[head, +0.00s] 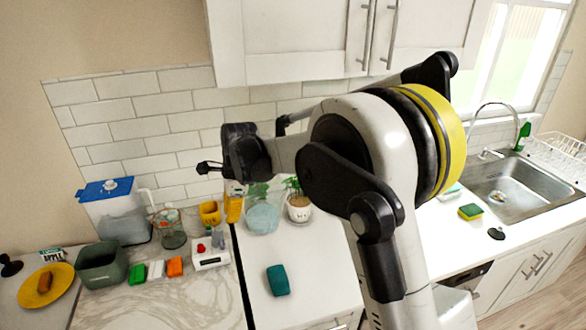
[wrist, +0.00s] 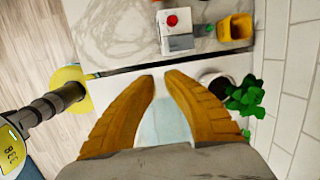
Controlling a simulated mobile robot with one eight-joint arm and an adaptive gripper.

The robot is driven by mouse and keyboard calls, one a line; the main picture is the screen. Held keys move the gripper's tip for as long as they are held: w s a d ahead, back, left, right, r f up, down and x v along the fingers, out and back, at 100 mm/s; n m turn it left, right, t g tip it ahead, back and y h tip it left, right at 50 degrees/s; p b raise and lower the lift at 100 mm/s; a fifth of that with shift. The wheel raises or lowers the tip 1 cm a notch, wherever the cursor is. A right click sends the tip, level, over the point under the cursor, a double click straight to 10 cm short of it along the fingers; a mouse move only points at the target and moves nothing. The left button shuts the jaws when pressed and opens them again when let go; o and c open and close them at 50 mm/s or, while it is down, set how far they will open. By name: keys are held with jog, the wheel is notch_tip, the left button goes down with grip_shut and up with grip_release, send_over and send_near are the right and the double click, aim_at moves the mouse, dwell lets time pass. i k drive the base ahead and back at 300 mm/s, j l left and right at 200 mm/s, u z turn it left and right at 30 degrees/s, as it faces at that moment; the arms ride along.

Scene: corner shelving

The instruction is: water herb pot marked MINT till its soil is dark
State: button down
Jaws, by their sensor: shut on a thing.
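My gripper (head: 234,206) hangs over the counter with yellow-orange fingers pointing down; they also show in the wrist view (wrist: 160,79). The fingers are closed on a pale bluish see-through container (wrist: 165,122), which shows between them. In the head view that container (head: 262,217) appears just right of the fingers. A leafy plant (head: 258,192) shows behind it. A white pot (head: 299,211) with a green plant stands to its right. In the wrist view a plant (wrist: 246,96) grows from a pot with a dark inside, beside the right finger. I read no MINT marking.
A yellow mug (head: 210,213), a device with a red button (head: 209,259), a glass jug (head: 172,235) and a blue-lidded container (head: 118,222) stand left. A teal block (head: 278,280) lies in front. The tiled wall is close behind. The sink (head: 508,190) is far right.

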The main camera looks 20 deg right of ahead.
aim_at(299, 211)
jog(key=i, duration=0.6)
jog(key=l, duration=0.55)
jog(key=i+l, duration=0.1)
jog(key=l, duration=0.45)
jog(key=i+l, duration=0.1)
jog(key=l, duration=0.45)
